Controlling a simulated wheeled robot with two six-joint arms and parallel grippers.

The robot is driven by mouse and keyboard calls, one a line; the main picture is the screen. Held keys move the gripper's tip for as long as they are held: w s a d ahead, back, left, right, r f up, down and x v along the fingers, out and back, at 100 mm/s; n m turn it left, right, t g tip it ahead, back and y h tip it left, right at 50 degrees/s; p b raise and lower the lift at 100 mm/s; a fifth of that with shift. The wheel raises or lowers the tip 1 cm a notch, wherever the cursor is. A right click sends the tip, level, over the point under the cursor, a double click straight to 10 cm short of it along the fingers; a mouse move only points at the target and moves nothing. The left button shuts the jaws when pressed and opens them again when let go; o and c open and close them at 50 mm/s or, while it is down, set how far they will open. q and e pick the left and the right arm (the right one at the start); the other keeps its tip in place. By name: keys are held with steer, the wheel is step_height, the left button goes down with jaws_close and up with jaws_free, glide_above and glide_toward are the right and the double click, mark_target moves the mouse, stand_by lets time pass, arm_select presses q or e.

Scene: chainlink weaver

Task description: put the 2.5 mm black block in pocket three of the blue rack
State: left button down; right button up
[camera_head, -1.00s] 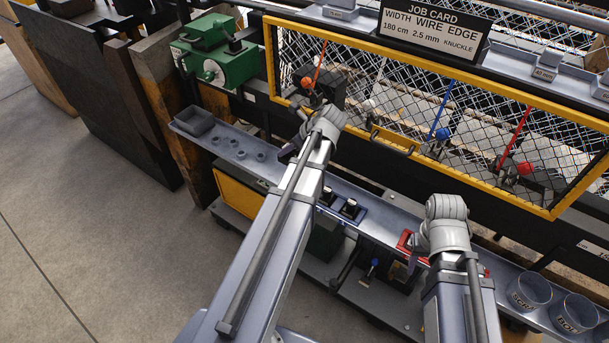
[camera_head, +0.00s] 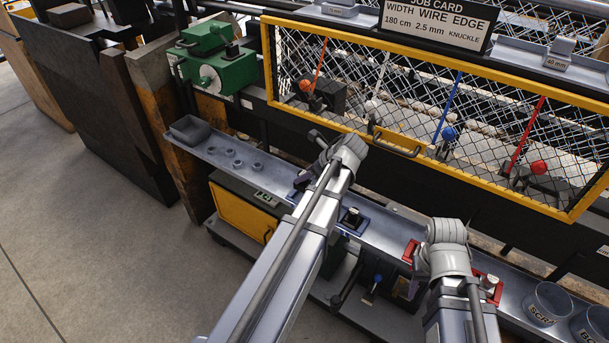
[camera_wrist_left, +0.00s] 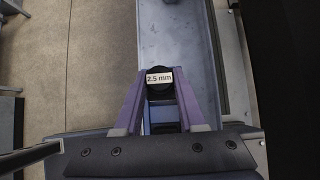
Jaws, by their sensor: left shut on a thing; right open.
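The 2.5 mm black block (camera_wrist_left: 159,80), with its white label facing up, is held between the purple fingers of my left gripper (camera_wrist_left: 160,75) in the left wrist view. In the head view this gripper (camera_head: 303,181) is mostly hidden behind its wrist, over the shelf by the blue rack. The blue rack (camera_head: 362,226) shows to the right of my left arm, with a black block standing in it. My left arm hides much of the rack. Blue also shows below the held block in the left wrist view. My right gripper (camera_head: 420,262) is open, largely hidden by its wrist, near the red rack.
The red rack (camera_head: 412,250) sits farther right on the grey shelf (camera_head: 275,180). Cups (camera_head: 548,303) stand at the shelf's right end, and a grey tray (camera_head: 188,128) at its left end. The yellow-framed mesh (camera_head: 400,150) stands behind. Several small round pieces lie on the left shelf.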

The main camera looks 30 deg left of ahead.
mark_target(308, 183)
arm_select(q)
steer(key=shift+f+b, duration=2.25)
steer(key=shift+f, duration=0.35)
arm_select(e)
step_height(308, 183, down, 5)
steer(key=shift+f, duration=0.1)
arm_select(q)
steer(key=shift+c, duration=2.1)
jaws_free()
steer(key=shift+r, duration=0.1)
steer(key=p+v, duration=0.4)
steer(key=v, duration=0.1)
steer(key=shift+a+r, duration=0.1)
steer(key=shift+a, duration=0.05)
steer(key=d, duration=0.8)
steer(key=s+d, duration=0.1)
steer(key=d, duration=0.3)
steer(key=shift+d, duration=0.2)
arm_select(e)
step_height(308, 183, up, 4)
steer(key=shift+f, duration=0.1)
